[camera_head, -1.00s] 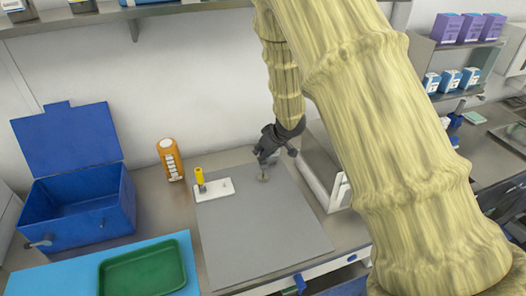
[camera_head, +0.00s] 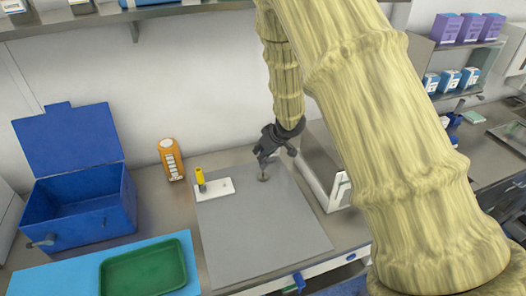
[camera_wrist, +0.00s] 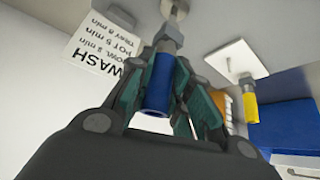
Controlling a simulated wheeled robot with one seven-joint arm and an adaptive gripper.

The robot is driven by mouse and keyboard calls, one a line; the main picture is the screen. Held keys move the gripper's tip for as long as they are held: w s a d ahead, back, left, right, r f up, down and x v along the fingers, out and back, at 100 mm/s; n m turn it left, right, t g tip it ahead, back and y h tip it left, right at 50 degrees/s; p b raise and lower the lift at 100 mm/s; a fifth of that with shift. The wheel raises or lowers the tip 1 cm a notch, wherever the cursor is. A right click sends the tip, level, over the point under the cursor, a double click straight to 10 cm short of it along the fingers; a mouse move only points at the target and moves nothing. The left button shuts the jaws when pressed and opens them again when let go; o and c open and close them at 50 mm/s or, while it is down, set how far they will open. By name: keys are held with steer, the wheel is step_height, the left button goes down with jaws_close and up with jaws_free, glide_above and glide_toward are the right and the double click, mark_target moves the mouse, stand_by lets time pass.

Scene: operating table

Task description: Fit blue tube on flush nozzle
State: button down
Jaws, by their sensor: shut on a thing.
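My gripper (camera_head: 262,160) is at the back of the grey mat (camera_head: 260,235), close above a small round metal piece (camera_head: 263,178) that looks like the flush nozzle. In the wrist view the teal finger pads are shut on the blue tube (camera_wrist: 158,85), its open end facing the camera. A grey hex metal fitting (camera_wrist: 169,38) is at the tube's far end, with a round metal piece (camera_wrist: 178,8) beyond it at the frame's top. I cannot tell whether fitting and nozzle touch. In the head view the blue tube is not distinguishable.
A white plate (camera_head: 215,190) holding an upright yellow tube (camera_head: 200,178) stands left of my gripper. An orange bottle (camera_head: 171,160), open blue box (camera_head: 80,205) and green tray (camera_head: 145,268) are further left. A pale box-like unit (camera_head: 322,170) stands close right. The mat's front is clear.

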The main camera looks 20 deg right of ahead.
mark_target(263, 169)
steer(key=shift+f+b, duration=0.95)
steer(key=shift+f, duration=1.2)
stand_by(1.0)
steer(key=c, duration=1.2)
jaws_free()
steer(key=shift+c, duration=0.2)
steer(key=shift+r, duration=0.1)
steer(key=v, duration=1.2)
